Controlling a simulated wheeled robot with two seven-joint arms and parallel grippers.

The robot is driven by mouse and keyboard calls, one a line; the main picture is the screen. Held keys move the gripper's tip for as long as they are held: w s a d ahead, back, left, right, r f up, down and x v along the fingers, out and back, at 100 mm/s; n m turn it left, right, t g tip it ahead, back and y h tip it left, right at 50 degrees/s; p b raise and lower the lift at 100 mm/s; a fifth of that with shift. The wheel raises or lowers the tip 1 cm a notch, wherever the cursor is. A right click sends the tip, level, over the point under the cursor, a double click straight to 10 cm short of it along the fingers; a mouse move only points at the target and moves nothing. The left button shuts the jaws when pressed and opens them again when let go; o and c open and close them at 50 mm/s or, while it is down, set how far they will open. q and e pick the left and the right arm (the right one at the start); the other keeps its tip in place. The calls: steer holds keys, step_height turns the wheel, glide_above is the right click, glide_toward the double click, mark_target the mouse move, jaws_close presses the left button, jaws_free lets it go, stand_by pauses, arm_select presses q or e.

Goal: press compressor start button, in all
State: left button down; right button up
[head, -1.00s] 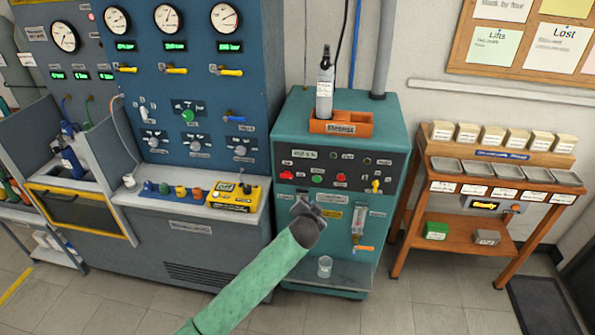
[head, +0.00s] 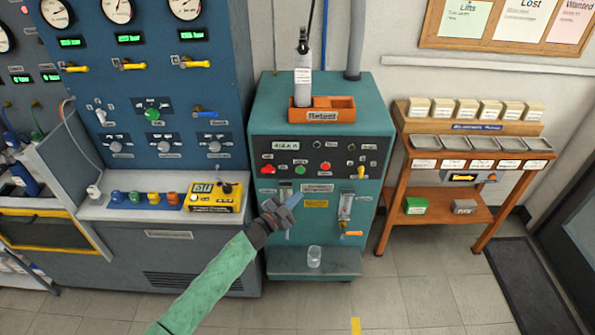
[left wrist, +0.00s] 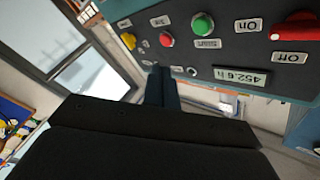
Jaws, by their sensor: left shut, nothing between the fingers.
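The compressor is a teal cabinet (head: 345,110) in the middle of the head view, with a dark control panel (head: 346,158) on its front. A round green button (head: 300,170) sits on the panel between a red rotary switch (head: 268,169) and a red button (head: 325,166). The left wrist view shows the panel upside down, with the green button (left wrist: 203,25), red button (left wrist: 166,40) and red switch (left wrist: 293,30). My left gripper (head: 288,200) is shut and empty, in front of the cabinet, below and slightly left of the green button, apart from it. My right gripper is not in view.
A bottle (head: 302,75) stands in an orange tray (head: 335,104) on the cabinet. A glass (head: 314,256) stands on the lower shelf. A wooden stand (head: 400,180) is at right.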

mark_target(300, 170)
arm_select(q)
steer(key=shift+s+d+r+h, duration=0.15)
steer(key=shift+s+h, duration=0.1)
steer(key=shift+h, duration=0.05)
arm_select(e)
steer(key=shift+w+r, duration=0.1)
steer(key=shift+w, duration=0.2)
arm_select(q)
steer(key=shift+d, duration=0.1)
